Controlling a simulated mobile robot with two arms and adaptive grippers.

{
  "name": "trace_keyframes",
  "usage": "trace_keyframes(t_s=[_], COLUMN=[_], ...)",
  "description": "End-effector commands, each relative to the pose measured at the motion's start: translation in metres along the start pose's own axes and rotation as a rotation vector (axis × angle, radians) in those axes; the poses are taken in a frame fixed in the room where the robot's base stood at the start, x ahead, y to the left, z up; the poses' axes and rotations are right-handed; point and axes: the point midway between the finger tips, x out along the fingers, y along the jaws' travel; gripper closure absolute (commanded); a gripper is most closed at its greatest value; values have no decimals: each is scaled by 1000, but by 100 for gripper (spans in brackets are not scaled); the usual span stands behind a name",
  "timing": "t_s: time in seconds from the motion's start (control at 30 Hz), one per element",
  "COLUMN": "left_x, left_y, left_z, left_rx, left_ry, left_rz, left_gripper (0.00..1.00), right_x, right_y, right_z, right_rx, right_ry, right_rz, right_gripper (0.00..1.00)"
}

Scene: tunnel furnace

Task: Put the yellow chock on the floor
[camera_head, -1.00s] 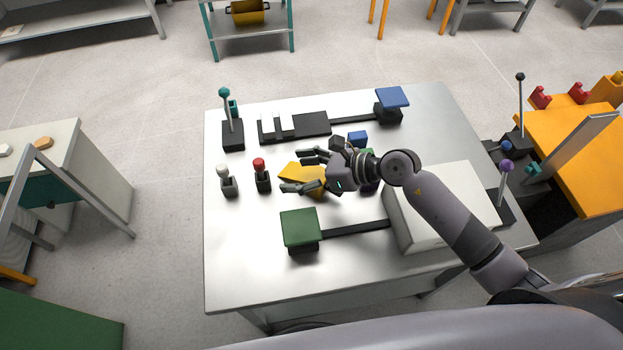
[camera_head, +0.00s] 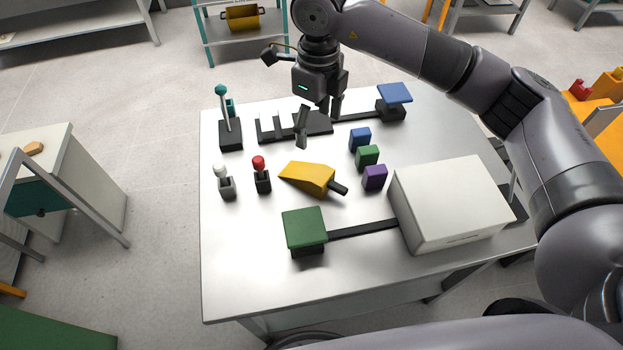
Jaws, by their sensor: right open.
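The yellow chock (camera_head: 307,177) lies on the metal table (camera_head: 245,268), left of the middle. It is a wedge with a dark handle pointing to the lower right. My right gripper (camera_head: 317,120) hangs above the far part of the table, beyond the chock and apart from it. Its fingers point down, open and empty. The pale speckled floor (camera_head: 165,215) shows around the table. My left gripper is not in view.
Blue (camera_head: 360,138), green (camera_head: 367,157) and purple (camera_head: 374,177) blocks stand right of the chock. A white box (camera_head: 447,200) is at the right. Red-knobbed (camera_head: 261,172) and white-knobbed (camera_head: 224,181) levers stand left of the chock. A green-topped pedal (camera_head: 304,228) is in front.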

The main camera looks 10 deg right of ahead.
Motion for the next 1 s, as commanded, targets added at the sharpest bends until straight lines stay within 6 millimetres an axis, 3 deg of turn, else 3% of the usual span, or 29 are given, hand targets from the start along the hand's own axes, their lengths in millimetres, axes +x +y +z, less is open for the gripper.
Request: trace_keyframes(t_s=[0.17,0.6,0.87,1.0], left_x=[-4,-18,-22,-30], left_y=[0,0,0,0], left_z=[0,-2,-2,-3], left_rx=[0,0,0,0], left_ry=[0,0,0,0], left_rz=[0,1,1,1], left_gripper=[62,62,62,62], right_x=[16,105,124,144], right_y=[-2,-2,-2,1], right_z=[-3,-2,0,4], right_rx=[10,7,6,7], right_ry=[15,10,9,11], right_rz=[-10,-8,-8,-6], right_gripper=[27,27,27,27])
